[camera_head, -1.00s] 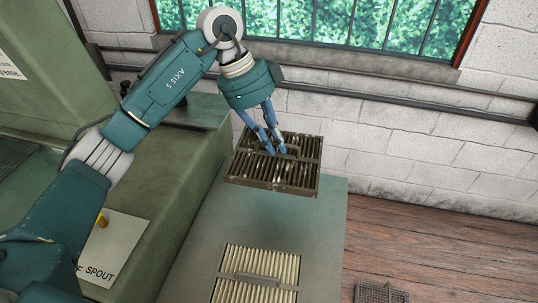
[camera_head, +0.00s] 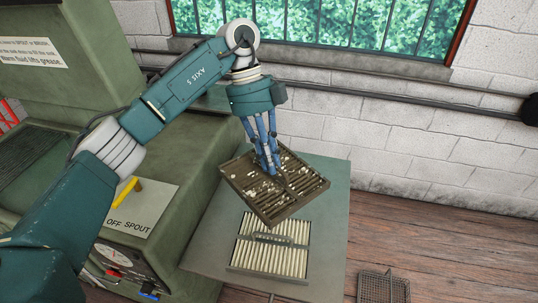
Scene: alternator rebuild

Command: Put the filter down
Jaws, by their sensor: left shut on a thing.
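A dirty dark brown filter (camera_head: 245,183) with pale debris on its slats is held tilted in the head view. My left gripper (camera_head: 270,170) is shut on it near its middle, where the fingers hide the grip itself. The filter hangs over the grey-green table, its lower corner just above or overlapping the view of a clean filter. That clean filter (camera_head: 270,262), with cream pleats and a grey handle, lies flat on the table (camera_head: 325,215). My right gripper is not in view.
A green machine (camera_head: 185,160) with an "OFF SPOUT" plate, a yellow lever (camera_head: 127,190) and a gauge stands left of the table. A wire basket (camera_head: 383,287) sits on the wooden floor at right. The table's right side is bare.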

